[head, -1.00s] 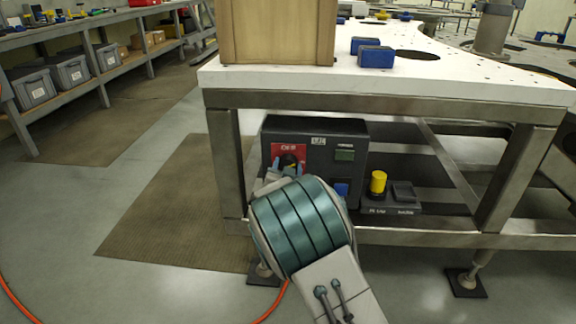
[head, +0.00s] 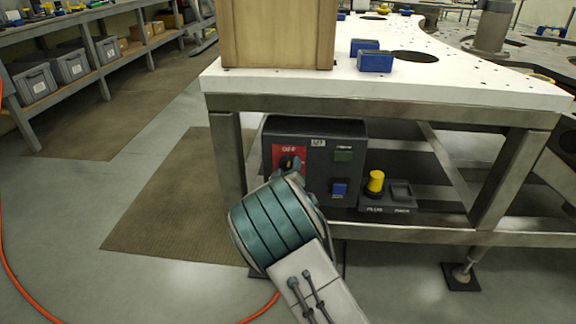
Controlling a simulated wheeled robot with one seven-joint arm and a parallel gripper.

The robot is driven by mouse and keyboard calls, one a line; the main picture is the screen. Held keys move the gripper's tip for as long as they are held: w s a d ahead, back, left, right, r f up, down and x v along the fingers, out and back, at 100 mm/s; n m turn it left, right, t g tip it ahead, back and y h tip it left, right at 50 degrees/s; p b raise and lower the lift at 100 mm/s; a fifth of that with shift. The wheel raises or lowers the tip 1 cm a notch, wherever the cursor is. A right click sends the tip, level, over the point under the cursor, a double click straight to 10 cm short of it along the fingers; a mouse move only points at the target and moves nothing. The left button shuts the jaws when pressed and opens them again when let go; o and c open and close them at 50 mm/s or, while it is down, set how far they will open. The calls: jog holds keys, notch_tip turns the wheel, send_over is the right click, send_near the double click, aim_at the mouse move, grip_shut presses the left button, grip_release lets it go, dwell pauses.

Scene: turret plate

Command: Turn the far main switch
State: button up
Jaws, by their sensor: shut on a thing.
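The main switch (head: 287,162) is a dark knob on a red plate, at the upper left of a dark grey control box (head: 318,165) under the white table. White lettering that looks like "OFF" stands above it. My gripper (head: 292,168) is at the knob and shut on it. Only a small part of the bluish fingers shows; my teal wrist hides the rest and the lower left of the box. The knob's exact angle is hard to tell.
A yellow plug (head: 376,182) stands on a small dark base at right. The white tabletop (head: 450,85) overhangs the box, with a table leg (head: 228,155) to its left. An orange cable (head: 18,295) lies on the floor.

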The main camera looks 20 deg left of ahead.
jog(key=shift+a+r+n+p, duration=0.1)
jog(key=shift+n+p, duration=0.2)
jog(key=shift+n, duration=0.6)
jog(key=o, duration=1)
jog(key=shift+s, duration=0.1)
jog(key=p+v, duration=0.2)
jog(key=v, duration=1.1)
jog(key=shift+s, duration=0.35)
